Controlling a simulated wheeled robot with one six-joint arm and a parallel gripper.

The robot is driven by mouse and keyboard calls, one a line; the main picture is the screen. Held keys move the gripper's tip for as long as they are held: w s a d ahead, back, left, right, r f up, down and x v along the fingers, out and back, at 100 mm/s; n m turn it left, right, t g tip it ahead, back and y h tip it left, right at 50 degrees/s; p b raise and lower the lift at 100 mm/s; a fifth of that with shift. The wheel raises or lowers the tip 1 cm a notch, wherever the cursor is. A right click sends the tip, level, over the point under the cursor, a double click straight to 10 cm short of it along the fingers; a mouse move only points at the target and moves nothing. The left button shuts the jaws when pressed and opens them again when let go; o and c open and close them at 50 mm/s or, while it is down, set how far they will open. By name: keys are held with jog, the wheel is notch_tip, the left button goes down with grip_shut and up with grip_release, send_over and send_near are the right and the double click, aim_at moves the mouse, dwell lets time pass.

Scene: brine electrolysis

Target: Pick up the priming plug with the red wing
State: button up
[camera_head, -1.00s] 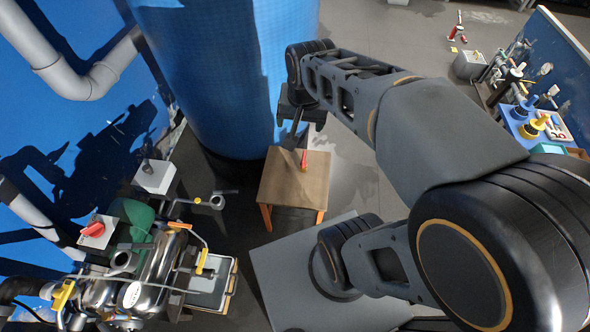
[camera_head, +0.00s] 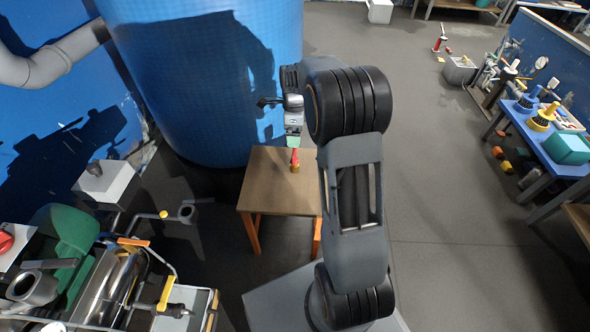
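The priming plug with the red wing (camera_head: 295,158) stands on the brown top of a small table (camera_head: 268,190), near its right side. Its red wing points up and its brass-coloured lower part shows beneath. My gripper (camera_head: 293,143) is just above the plug, pointing down, with its tip end close to the red wing. The fingers are too small to make out, so I cannot tell whether they are open or touch the plug.
A large blue tank (camera_head: 215,75) stands right behind the small table. A pump with metal pipes (camera_head: 110,285) and a grey-white box (camera_head: 105,185) are at left. A blue bench (camera_head: 540,130) with coloured parts is at right.

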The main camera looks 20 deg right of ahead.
aim_at(295, 149)
notch_tip(295, 149, down, 6)
jog(key=shift+r+b, duration=0.1)
jog(key=shift+b, duration=0.75)
jog(key=shift+s+a+f+b, duration=0.1)
jog(key=shift+f+b, duration=1.5)
jog(key=shift+f, duration=1)
jog(key=shift+r, duration=0.1)
jog(key=shift+c, duration=0.2)
jog(key=c, duration=1.3)
